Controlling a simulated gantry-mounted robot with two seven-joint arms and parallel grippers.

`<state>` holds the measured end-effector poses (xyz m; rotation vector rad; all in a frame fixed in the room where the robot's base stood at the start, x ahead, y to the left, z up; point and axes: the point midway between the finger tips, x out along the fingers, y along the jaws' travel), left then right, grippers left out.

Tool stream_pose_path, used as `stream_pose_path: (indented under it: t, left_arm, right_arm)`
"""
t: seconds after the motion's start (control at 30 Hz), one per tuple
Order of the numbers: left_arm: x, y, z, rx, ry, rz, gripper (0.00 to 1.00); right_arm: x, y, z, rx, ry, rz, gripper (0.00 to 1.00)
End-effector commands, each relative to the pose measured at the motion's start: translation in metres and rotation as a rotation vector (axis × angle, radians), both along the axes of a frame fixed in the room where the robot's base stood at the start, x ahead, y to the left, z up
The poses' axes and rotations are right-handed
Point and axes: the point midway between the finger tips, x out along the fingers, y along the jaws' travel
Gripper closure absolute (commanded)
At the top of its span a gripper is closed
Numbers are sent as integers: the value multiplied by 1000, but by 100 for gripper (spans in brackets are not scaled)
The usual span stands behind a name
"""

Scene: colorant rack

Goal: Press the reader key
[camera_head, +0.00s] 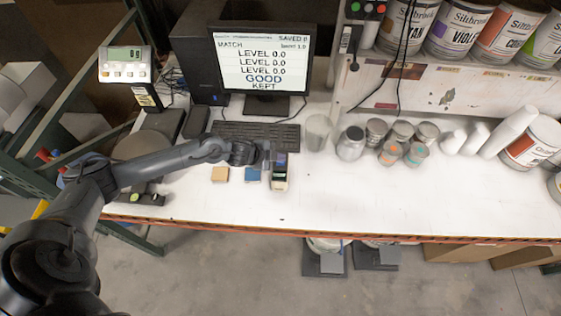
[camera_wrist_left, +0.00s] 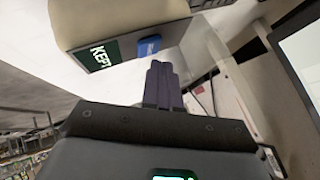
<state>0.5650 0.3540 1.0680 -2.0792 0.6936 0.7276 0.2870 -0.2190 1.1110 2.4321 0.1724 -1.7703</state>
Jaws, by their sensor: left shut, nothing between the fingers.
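The reader (camera_head: 280,182) is a small dark and pale handheld device standing on the white bench in front of the keyboard. In the left wrist view its face shows a green display (camera_wrist_left: 98,55) reading KEPT and a blue key (camera_wrist_left: 149,46) beside it. My left gripper (camera_head: 268,156) is at the reader's upper end in the head view. In the left wrist view its fingers (camera_wrist_left: 161,68) are shut and empty, with their tips close to the blue key. I cannot tell whether they touch it. My right gripper is not in view.
A monitor (camera_head: 262,60) reads MATCH, several LEVEL 0.0 lines, GOOD and KEPT. The keyboard (camera_head: 257,134) lies behind the reader. Jars and cans stand right. The front right bench is clear.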

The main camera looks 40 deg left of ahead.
Motion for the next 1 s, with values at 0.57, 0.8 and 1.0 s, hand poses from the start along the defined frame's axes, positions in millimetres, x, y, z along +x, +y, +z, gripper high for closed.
stream_pose_path:
  t: [0.57, 0.8, 1.0]
  left_arm:
    - [0, 0, -5, 0, 0, 0, 100]
    - [0, 0, -7, 0, 0, 0, 100]
    - [0, 0, -10, 0, 0, 0, 100]
  right_arm:
    - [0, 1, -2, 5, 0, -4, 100]
    - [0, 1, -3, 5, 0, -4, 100]
    - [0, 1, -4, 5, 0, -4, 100]
